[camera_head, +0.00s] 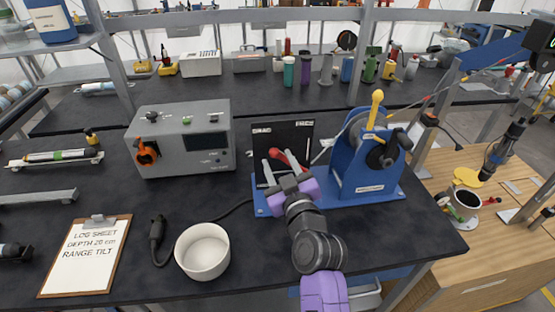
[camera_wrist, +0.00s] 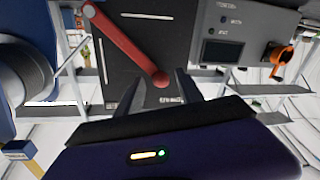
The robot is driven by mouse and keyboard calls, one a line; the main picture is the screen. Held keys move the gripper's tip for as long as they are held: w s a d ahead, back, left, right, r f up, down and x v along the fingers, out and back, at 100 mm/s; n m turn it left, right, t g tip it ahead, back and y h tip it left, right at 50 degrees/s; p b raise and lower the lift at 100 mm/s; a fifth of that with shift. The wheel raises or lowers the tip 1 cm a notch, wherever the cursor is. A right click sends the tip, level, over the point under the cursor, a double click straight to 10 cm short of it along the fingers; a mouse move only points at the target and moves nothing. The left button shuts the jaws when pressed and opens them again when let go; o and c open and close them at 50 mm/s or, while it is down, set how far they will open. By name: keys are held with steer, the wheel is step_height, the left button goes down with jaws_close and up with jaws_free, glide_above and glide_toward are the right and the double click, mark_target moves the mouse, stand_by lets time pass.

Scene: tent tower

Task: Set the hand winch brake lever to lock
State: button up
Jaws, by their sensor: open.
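The hand winch (camera_head: 362,165) has a blue frame, a cable drum and a yellow-topped post, on a blue base plate. A black panel (camera_head: 262,142) stands left of it, with white lettering partly hidden by my arm. The red brake lever (camera_head: 288,157) is on this panel.
A grey instrument box (camera_head: 180,140) with an orange knob stands left of the panel. A white bowl (camera_head: 203,251), a black cabled connector (camera_head: 157,240) and a clipboard (camera_head: 86,256) lie nearer on the dark bench. A wooden table (camera_head: 470,235) stands at right.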

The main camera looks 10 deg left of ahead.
steer(key=shift+w+a, duration=0.25)
steer(key=shift+w, duration=0.35)
jaws_close()
steer(key=shift+s+a+f, duration=0.1)
steer(key=shift+a+f, duration=0.1)
steer(key=shift+f, duration=0.05)
stand_by(0.8)
